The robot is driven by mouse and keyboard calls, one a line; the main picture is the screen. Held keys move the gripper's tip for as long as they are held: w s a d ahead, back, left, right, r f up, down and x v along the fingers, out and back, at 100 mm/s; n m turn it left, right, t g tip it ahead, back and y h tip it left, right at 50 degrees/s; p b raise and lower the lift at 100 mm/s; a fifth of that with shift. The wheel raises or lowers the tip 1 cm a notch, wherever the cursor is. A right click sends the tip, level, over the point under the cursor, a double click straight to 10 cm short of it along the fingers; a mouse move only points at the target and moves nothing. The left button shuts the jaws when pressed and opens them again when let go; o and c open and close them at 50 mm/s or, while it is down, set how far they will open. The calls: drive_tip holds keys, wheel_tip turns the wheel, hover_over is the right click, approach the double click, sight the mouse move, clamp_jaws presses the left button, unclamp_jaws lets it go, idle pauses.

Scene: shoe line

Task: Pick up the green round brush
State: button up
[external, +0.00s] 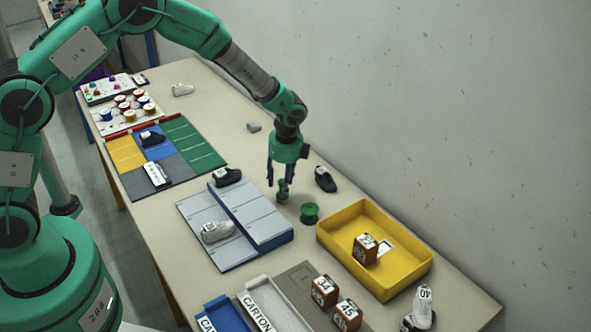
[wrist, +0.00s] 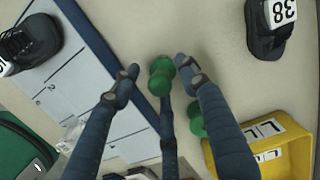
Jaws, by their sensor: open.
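A green piece (wrist: 160,76) with a rounded knob, seemingly the green round brush, is between my spread fingers in the wrist view. In the external view it shows (external: 283,193) just under my fingertips, partly hidden by them. A second green round thing (external: 309,213), shaped like a spool, stands on the table to the right, by the yellow tray. In the wrist view this one (wrist: 197,122) is partly covered by a finger. My gripper (external: 279,180) points down and is open, its fingers (wrist: 155,77) around the first green piece. I cannot tell whether they touch it.
A blue-grey stepped rack (external: 262,222) with a black shoe and a white shoe lies left of my gripper. A black shoe (external: 325,179) is behind it, near the wall. The yellow tray (external: 405,283) holds a brown box. Cartons and coloured mats take up other table areas.

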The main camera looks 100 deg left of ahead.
idle(0.5)
clamp_jaws()
drive_tip(key=shift+r, duration=0.15)
wheel_tip(320, 180, up, 10)
drive_tip(key=shift+f+p, duration=0.1)
drive_tip(key=shift+p, duration=0.6)
idle(0.4)
